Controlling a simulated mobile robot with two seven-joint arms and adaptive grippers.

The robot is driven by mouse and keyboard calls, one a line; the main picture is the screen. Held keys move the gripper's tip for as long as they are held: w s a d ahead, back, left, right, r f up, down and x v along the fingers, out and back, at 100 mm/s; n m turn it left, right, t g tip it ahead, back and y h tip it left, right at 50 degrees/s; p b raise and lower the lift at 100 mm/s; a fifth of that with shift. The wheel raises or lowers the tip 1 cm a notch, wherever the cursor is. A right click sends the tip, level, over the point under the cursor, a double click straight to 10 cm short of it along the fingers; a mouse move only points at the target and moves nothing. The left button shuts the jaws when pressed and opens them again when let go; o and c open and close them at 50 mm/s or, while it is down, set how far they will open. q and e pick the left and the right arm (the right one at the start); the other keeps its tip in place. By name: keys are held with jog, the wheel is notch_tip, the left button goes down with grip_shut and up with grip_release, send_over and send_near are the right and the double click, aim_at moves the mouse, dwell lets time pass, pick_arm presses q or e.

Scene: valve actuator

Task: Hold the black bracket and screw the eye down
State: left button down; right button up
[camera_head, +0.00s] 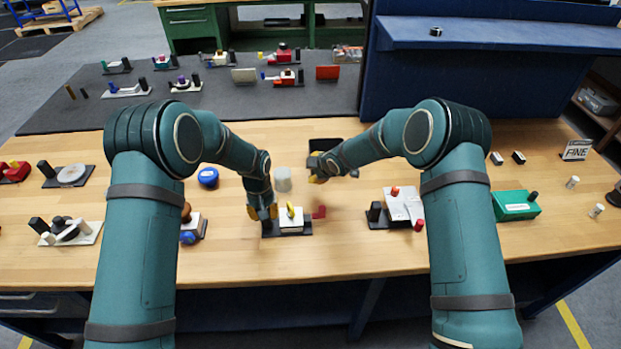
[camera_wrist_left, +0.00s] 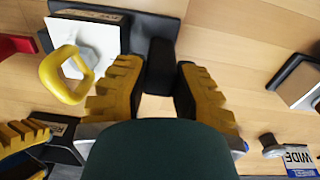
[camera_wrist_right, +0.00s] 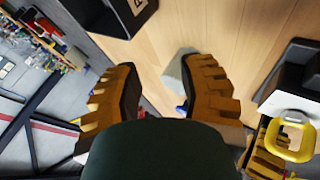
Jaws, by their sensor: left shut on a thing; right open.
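The black bracket (camera_head: 272,233) stands near the table's front middle, with a white block (camera_head: 291,226) and a yellow eye (camera_head: 291,209) on it. My left gripper (camera_head: 264,212) is shut on the bracket's black upright post (camera_wrist_left: 160,66). In the left wrist view the yellow eye (camera_wrist_left: 62,75) is a ring on a pale nut-like base, seated at the block. My right gripper (camera_head: 316,168) is open and empty above the table, behind and right of the eye. In the right wrist view the eye (camera_wrist_right: 290,138) is at the lower right, outside the open fingers (camera_wrist_right: 157,85).
A white cylinder (camera_head: 283,179) stands behind the bracket, and a red piece (camera_head: 319,212) lies close to its right. A black bin (camera_head: 325,145) is farther back. Another fixture (camera_head: 402,206) stands at right, and a blue round part (camera_head: 208,177) at left.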

jog(key=s+d+r+m+t+y, duration=0.2)
jog(key=s+r+m+t+y, duration=0.25)
jog(key=s+m, duration=0.4)
jog(key=s+d+r+m+t+y, duration=0.1)
jog(key=s+r+m+t+y, duration=0.3)
jog(key=m, duration=0.7)
jog(key=m+h, duration=0.5)
jog(key=m, duration=2.6)
send_near(294, 212)
jog(key=shift+t, duration=0.25)
jog(key=x, duration=0.9)
jog(key=shift+w+a+f, duration=0.1)
jog(key=shift+w+a, duration=0.15)
jog(key=shift+w, duration=0.1)
